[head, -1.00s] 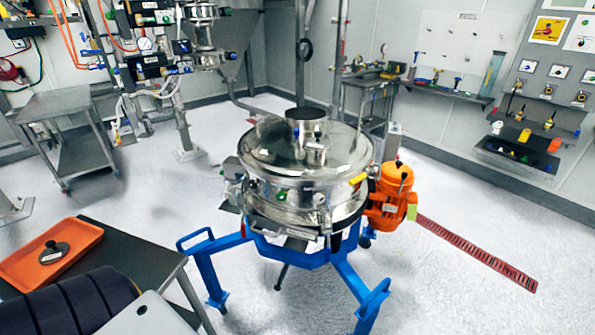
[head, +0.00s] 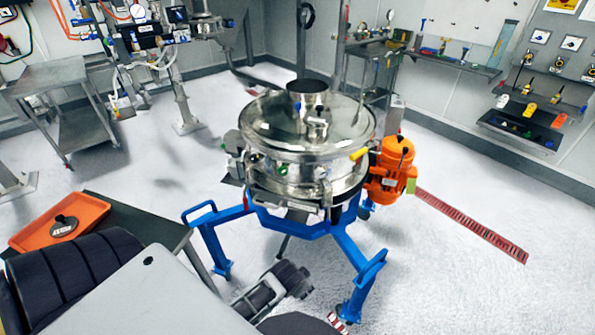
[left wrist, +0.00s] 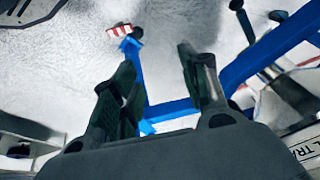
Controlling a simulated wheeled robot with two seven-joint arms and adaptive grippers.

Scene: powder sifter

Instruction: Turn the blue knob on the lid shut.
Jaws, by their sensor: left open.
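The round steel sifter (head: 305,185) stands on a blue frame, with its shiny lid (head: 270,122) on top. A small dark-bluish part (head: 320,109) shows at the lid's upright spout; it may be the blue knob, but it is too small to tell how it is turned. My left gripper (head: 286,281) is low in front of the sifter, well below the lid and apart from it. In the left wrist view its two fingers (left wrist: 157,65) are spread with nothing between them, above the floor and a blue frame leg. My right gripper does not show.
The blue frame (head: 290,228) spreads its legs close around my left gripper. An orange motor (head: 391,168) sits at the sifter's right. A dark table (head: 150,222) with an orange tray (head: 88,212) is at the left.

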